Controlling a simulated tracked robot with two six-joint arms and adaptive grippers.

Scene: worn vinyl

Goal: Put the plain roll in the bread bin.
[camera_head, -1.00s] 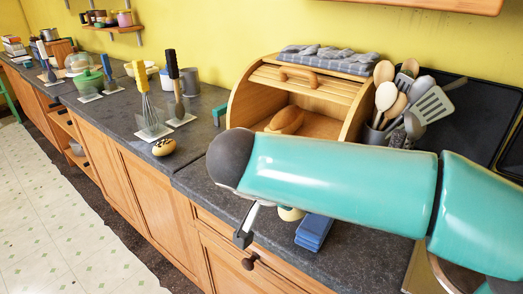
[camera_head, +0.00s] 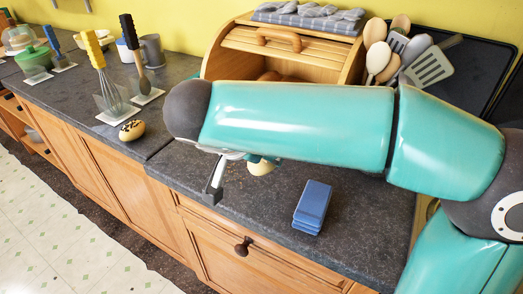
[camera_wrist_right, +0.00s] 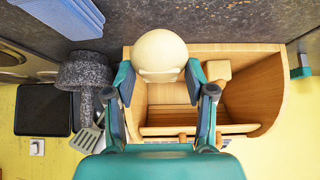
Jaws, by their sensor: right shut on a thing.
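The plain roll (camera_wrist_right: 160,52) is pale and round, held between the fingertips of my right gripper (camera_wrist_right: 160,78) in the wrist view. In the head view, the roll (camera_head: 261,167) shows just below my right forearm, in front of the bread bin; my arm hides most of the gripper. The wooden bread bin (camera_head: 238,43) stands at the back of the counter with its roll-top up. A brown loaf (camera_head: 270,76) shows inside, partly hidden by my arm. In the wrist view the bin (camera_wrist_right: 262,90) opens just beyond my fingers. My left gripper is out of view.
A dark-seeded roll (camera_head: 132,130) lies on the counter to the left. Blue sponges (camera_head: 313,203) lie at the front right. A utensil crock (camera_wrist_right: 85,80) stands beside the bin. A folded grey cloth (camera_head: 308,17) lies on top of the bin. Whisks and brushes stand farther left.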

